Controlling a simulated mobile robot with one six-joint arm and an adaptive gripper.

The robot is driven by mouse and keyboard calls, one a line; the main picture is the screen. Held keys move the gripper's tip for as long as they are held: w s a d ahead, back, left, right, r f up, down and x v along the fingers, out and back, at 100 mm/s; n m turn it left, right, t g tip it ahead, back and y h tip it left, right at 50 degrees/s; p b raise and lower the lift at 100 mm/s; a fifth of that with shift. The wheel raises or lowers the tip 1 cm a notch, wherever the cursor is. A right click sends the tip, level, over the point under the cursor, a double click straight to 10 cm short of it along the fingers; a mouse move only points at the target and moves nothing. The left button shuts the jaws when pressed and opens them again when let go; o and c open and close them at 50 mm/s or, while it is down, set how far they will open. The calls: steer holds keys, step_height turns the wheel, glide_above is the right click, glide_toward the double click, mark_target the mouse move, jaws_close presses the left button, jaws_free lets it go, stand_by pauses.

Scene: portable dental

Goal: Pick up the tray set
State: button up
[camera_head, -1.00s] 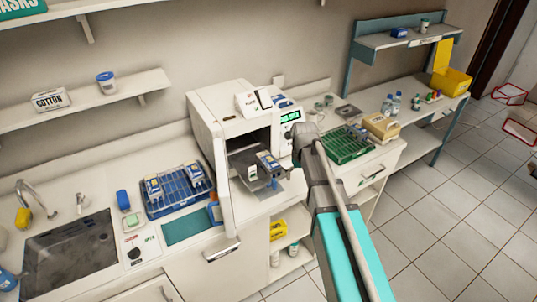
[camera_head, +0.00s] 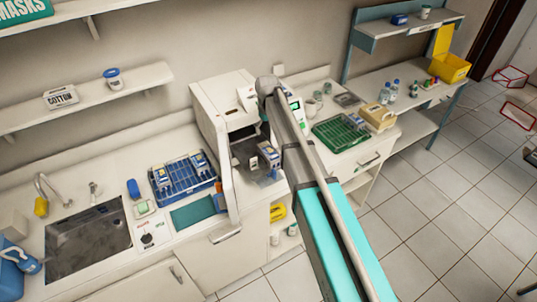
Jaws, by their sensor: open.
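A small blue-and-white pack (camera_head: 268,155), which looks like a tray set, sits at the front of a dark shelf (camera_head: 246,152) in the open white sterilizer (camera_head: 214,105). Similar blue-and-white packs (camera_head: 160,175) stand in a blue wire rack (camera_head: 174,192) on the counter to the left. My arm rises from the bottom right, and its upper joint is in front of the sterilizer's right side.
The sterilizer's door hangs open at its front left. A green rack (camera_head: 341,133) and a tan box (camera_head: 377,117) stand on the right counter. The sink (camera_head: 88,240) is at the left. Tiled floor (camera_head: 440,215) is open at the right.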

mark_target(269, 151)
steer(key=shift+f, duration=0.1)
step_height(269, 151, down, 8)
steer(key=b, duration=0.8)
steer(key=shift+f+b, duration=0.2)
steer(key=shift+b, duration=0.15)
steer(key=shift+w+d+f+b, duration=0.15)
steer(key=shift+f+b, duration=2.45)
steer(key=c, duration=1.2)
steer(key=shift+o, duration=0.2)
steer(key=shift+r+p, duration=0.25)
steer(key=shift+p, duration=0.05)
